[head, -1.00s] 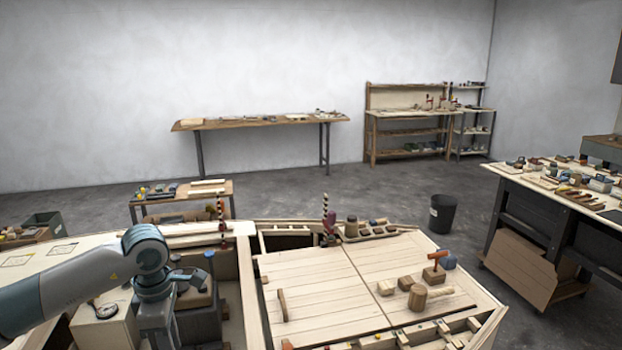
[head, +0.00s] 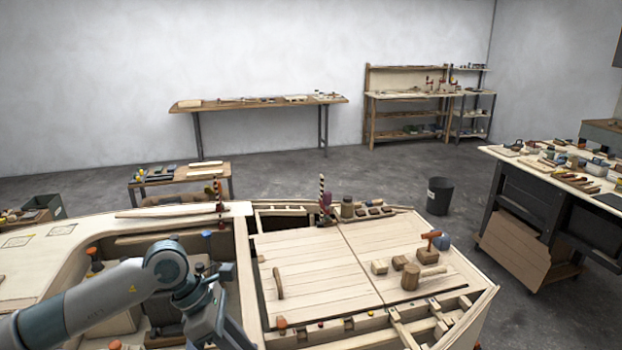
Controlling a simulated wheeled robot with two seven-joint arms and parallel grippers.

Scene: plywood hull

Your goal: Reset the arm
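My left arm (head: 110,298) comes in from the lower left of the head view, over the open cockpit of the plywood hull (head: 310,262). Its wrist bends downward and my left gripper (head: 222,336) is at the bottom edge, beside the left side of the wooden deck. Its fingertips are cut off or hidden, so I cannot tell whether it is open or shut. My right arm and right gripper are not in view.
A black bin (head: 439,195) and a workbench (head: 560,185) stand to the right. Open floor lies behind the hull.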

